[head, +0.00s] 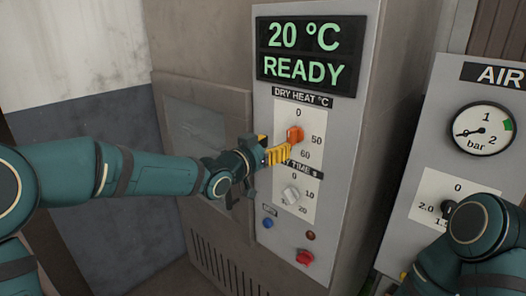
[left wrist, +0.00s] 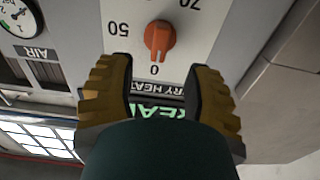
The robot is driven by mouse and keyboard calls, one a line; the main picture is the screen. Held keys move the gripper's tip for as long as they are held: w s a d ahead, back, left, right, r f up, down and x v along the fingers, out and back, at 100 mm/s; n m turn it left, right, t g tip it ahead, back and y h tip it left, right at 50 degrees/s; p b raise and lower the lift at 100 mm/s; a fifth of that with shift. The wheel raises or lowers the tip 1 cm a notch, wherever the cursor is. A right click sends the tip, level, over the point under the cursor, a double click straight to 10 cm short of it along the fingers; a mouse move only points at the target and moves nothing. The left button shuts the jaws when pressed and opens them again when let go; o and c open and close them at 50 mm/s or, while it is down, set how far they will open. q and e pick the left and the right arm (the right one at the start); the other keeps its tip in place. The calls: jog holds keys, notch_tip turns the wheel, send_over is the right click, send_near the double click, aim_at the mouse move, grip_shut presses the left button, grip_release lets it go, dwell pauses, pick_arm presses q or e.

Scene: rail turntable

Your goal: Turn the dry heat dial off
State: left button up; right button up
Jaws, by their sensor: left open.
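The orange dry heat dial (head: 295,135) is on the grey control panel, under the "DRY HEAT °C" label, on a white scale plate. In the left wrist view, which is upside down, the dial (left wrist: 159,38) shows with its narrow end toward the 0 mark. My left gripper (head: 278,153) has yellow fingers and is just left of and below the dial in the head view. In the left wrist view its fingers (left wrist: 160,85) are spread apart with nothing between them, and the dial is beyond their tips. My right gripper is not visible.
A display (head: 304,54) reads "20 °C READY". Below the dial are a white time dial (head: 291,194), a blue button (head: 267,223) and a red knob (head: 305,258). An air panel with a gauge (head: 482,130) stands at right, partly behind my right arm.

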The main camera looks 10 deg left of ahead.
pick_arm(q)
jog(key=v, duration=0.4)
jog(key=shift+s, duration=0.1)
jog(key=s+a+f+n+g+y, duration=0.1)
jog(key=s+f+n+g+y, duration=0.15)
jog(key=f, duration=1.15)
jog(key=s+f+n+g+y, duration=0.2)
jog(key=s+f+n+g, duration=0.15)
jog(key=f, duration=1.15)
jog(key=s+a+f+n+g+y, duration=0.2)
jog(key=s+f+g, duration=0.4)
jog(key=s+f, duration=1.1)
jog(key=s, duration=0.3)
jog(key=shift+s+a+f+n+g, duration=0.25)
jog(key=shift+s+a+n+g, duration=0.05)
jog(key=shift+n, duration=0.1)
jog(key=shift+o, duration=0.2)
